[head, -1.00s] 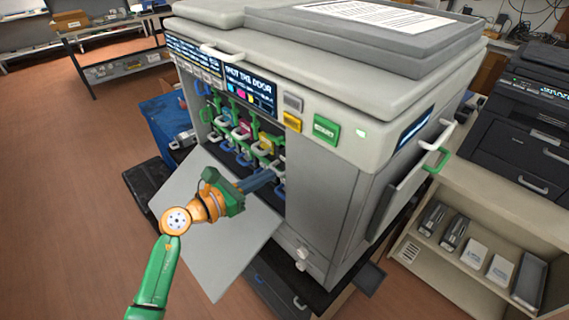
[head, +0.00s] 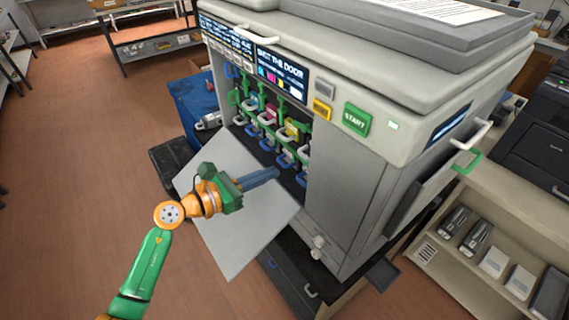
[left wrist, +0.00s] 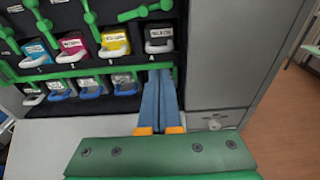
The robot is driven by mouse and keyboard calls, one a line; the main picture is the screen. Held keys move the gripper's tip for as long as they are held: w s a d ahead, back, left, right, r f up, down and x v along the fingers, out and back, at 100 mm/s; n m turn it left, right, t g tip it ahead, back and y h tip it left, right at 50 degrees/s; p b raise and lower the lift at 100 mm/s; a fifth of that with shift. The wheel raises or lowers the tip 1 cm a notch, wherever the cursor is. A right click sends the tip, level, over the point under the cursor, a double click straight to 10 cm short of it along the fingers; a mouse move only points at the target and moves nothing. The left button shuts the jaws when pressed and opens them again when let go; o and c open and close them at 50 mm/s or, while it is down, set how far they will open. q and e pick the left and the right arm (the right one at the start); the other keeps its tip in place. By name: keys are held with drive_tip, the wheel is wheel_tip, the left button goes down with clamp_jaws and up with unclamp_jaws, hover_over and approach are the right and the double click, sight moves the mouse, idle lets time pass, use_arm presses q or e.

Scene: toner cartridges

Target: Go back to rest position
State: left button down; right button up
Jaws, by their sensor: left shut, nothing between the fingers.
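My left gripper (head: 262,178) is shut and empty, its blue fingers together in front of the printer's (head: 345,185) open toner bay. It hovers over the lowered grey door panel (head: 232,225). In the left wrist view the closed fingers (left wrist: 160,88) point at the right end of the bay's lower row. Cyan (left wrist: 37,50), magenta (left wrist: 74,45), yellow (left wrist: 115,42) and black (left wrist: 158,38) cartridges with white handles sit in the upper row. Several dark cartridges (left wrist: 90,85) with blue and white handles sit below. My right gripper is not in view.
The printer's screen (head: 280,75) reads "SHUT THE DOOR", with a green START button (head: 357,120) to its right. A shelf (head: 520,215) with boxes stands on the right. The floor (head: 90,130) at left is open.

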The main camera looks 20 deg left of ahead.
use_arm(q)
drive_tip(key=shift+v, duration=0.9)
